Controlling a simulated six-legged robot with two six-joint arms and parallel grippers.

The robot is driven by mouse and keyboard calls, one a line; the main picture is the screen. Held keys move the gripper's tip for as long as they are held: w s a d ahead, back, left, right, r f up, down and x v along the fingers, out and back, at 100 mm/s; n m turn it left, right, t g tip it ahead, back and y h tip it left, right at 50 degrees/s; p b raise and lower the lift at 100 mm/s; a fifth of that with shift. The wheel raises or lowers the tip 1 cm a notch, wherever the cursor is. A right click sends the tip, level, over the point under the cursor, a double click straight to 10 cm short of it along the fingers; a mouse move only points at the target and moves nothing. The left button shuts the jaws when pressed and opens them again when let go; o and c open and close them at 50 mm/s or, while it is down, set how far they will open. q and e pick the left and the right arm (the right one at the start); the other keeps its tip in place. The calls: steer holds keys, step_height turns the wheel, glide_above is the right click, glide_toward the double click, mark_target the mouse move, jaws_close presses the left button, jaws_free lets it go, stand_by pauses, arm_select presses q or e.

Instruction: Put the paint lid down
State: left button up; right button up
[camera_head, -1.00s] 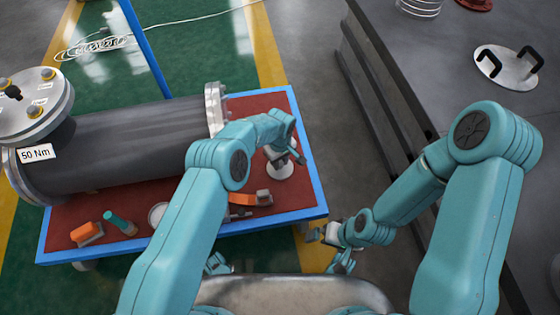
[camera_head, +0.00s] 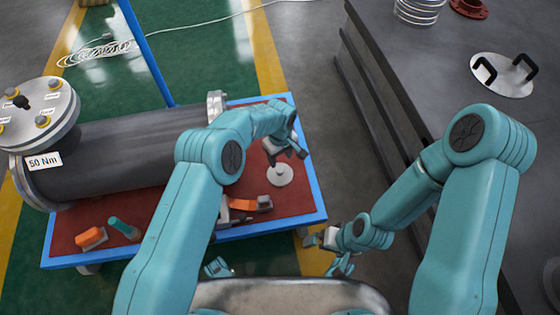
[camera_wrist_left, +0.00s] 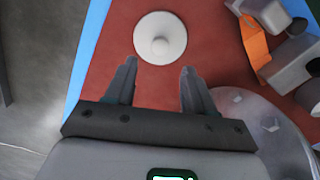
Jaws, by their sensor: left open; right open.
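The paint lid (camera_head: 280,174), a pale round disc with a small central knob, lies flat on the red top of the blue-edged cart (camera_head: 297,196), near its right side. It also shows whole at the top of the left wrist view (camera_wrist_left: 160,38). My left gripper (camera_head: 294,151) is open and empty, just beyond the lid in the head view. In the left wrist view its fingertips (camera_wrist_left: 158,68) point toward the lid with a gap between. My right gripper (camera_head: 318,238) is open and empty, low beside the cart's near right corner.
An orange-and-grey tool (camera_head: 250,204) lies left of the lid. A big grey flanged shell (camera_head: 130,142) fills the cart's back left; its flange (camera_wrist_left: 262,125) is close in the left wrist view. An orange block (camera_head: 91,237) and a teal-handled item (camera_head: 122,227) lie front left.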

arm_select(q)
steer(key=shift+r+p, duration=0.4)
steer(key=shift+r, duration=1.9)
